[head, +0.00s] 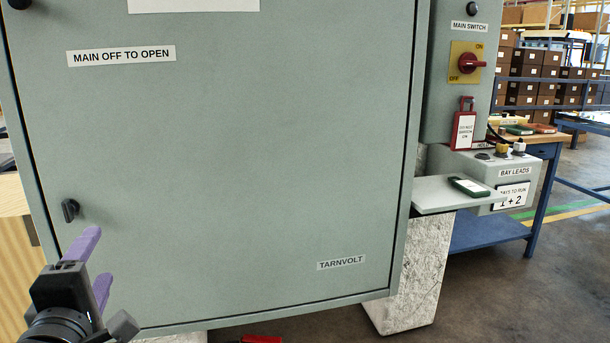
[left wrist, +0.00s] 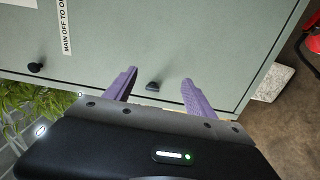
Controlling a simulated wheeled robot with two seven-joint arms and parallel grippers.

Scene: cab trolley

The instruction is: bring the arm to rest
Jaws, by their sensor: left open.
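My left gripper (head: 92,268) is at the lower left of the head view, in front of the grey-green cabinet door (head: 230,170). Its two purple fingers are apart, with nothing between them; they also show in the left wrist view (left wrist: 158,90). The black door handle (head: 70,210) is just above and left of the fingers in the head view. The door looks shut. My right gripper is in neither view.
A red main switch (head: 470,64) and a red tag (head: 463,130) are on the box at right. A small shelf (head: 440,195) with a dark green device (head: 468,187) juts out below. A blue-framed bench (head: 538,200) stands behind. Open floor (head: 520,290) lies at lower right.

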